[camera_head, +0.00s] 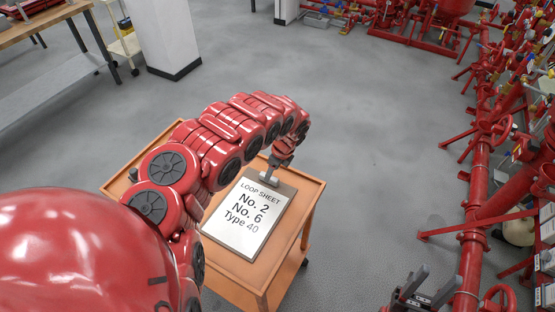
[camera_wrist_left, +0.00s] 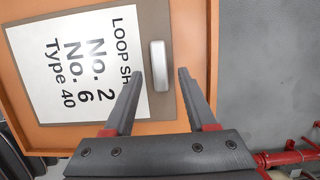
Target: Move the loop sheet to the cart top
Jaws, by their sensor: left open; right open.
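The loop sheet (camera_head: 243,216) is a white page reading "No. 2, No. 6, Type 40" on a brown clipboard with a grey metal clip (camera_wrist_left: 158,66). It lies flat on the orange cart top (camera_head: 221,259). My left gripper (camera_wrist_left: 161,74) is open, its fingers on either side of the clip in the left wrist view; I cannot tell if they touch it. In the head view my left arm covers part of the cart, and its gripper is small above the clip. My right gripper (camera_head: 419,283) is open and empty at the bottom right, away from the cart.
Red pipes and valves (camera_head: 477,200) line the right side. A workbench (camera_head: 40,25) and a white pillar (camera_head: 165,35) stand at the back left. Grey floor (camera_head: 380,140) is clear between the cart and the pipes.

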